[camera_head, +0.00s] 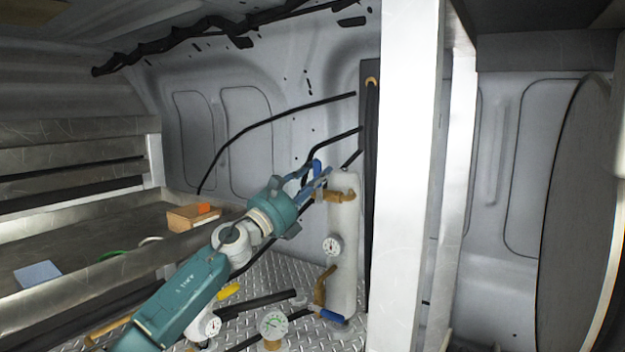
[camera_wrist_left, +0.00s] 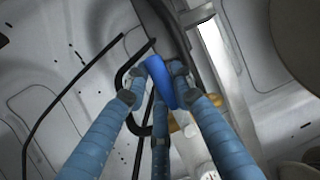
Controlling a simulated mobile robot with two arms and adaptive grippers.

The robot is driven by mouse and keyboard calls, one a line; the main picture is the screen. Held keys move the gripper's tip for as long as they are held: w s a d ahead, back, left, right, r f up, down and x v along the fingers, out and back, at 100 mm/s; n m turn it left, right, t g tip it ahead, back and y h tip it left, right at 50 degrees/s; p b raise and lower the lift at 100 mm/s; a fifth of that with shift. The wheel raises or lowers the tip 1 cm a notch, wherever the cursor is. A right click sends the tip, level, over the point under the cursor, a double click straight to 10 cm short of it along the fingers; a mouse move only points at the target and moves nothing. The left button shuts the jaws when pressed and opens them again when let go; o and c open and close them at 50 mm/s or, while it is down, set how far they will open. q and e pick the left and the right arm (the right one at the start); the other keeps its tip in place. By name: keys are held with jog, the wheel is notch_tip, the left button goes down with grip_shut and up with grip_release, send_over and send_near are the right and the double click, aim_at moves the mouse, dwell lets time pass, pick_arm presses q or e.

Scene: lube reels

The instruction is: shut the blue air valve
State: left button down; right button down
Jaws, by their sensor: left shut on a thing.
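The blue air valve handle (camera_head: 317,166) sits at the top of a white upright cylinder (camera_head: 343,240), by a brass fitting (camera_head: 335,195). My left gripper (camera_head: 313,177) has reached it from the lower left. In the left wrist view the blue handle (camera_wrist_left: 160,82) stands between the blue fingers of the left gripper (camera_wrist_left: 157,88), which are shut on it. The fingers partly hide the handle, and the valve's body is mostly hidden in the head view. My right gripper is in neither view.
A second blue handle (camera_head: 332,316) is low by the cylinder's foot. A gauge (camera_head: 333,246) is on the cylinder; another gauge (camera_head: 272,324) stands in front. A white post (camera_head: 405,180) rises close to the right. Metal shelves (camera_head: 75,215) with a box (camera_head: 193,216) are left.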

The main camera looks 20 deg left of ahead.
pick_arm(q)
jog(key=shift+d+f+m, duration=0.1)
jog(key=shift+d+m, duration=0.1)
jog(key=shift+m, duration=0.4)
jog(key=shift+h, duration=0.3)
jog(key=c, duration=1.4)
grip_release()
jog(key=shift+c, duration=0.2)
jog(key=shift+s, duration=0.1)
jog(key=v, duration=1.1)
jog(key=shift+s+a, duration=0.15)
jog(key=shift+s, duration=0.25)
jog(key=shift+f, duration=0.1)
